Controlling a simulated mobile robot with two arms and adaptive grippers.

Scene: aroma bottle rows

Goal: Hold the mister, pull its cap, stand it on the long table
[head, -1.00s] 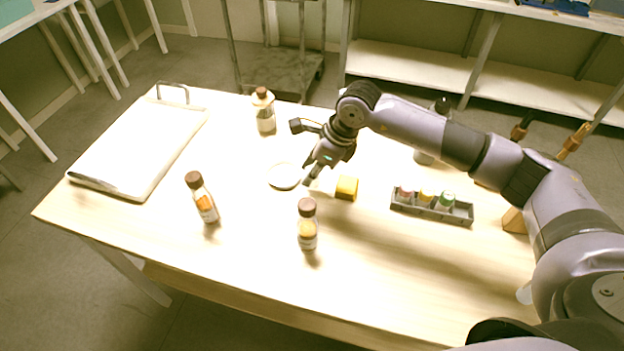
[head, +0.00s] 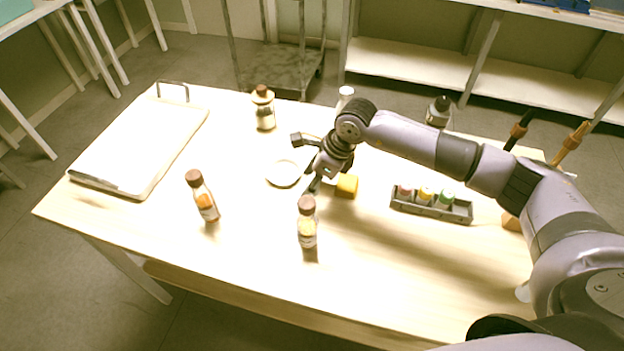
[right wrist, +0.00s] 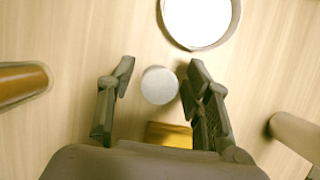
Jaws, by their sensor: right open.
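My right gripper (head: 316,186) is open, low over the table between a white dish and a yellow block. In the right wrist view, a pale round thing (right wrist: 160,85) shows between its open fingers (right wrist: 158,88), with no clear contact; I cannot tell whether it is a cap or a bottle top. The gripper hides it in the head view. Behind my right arm stand a white-topped thing (head: 345,95) and a grey bottle with a dark top (head: 438,110), both partly hidden. I cannot tell which thing is the mister. My left gripper is out of view.
The long table (head: 220,260) holds the white dish (head: 283,173), yellow block (head: 347,185), brown-capped bottles (head: 203,197) (head: 307,225), a corked bottle (head: 264,110), a small rack of vials (head: 431,205) and a white board (head: 140,145). The front left is clear.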

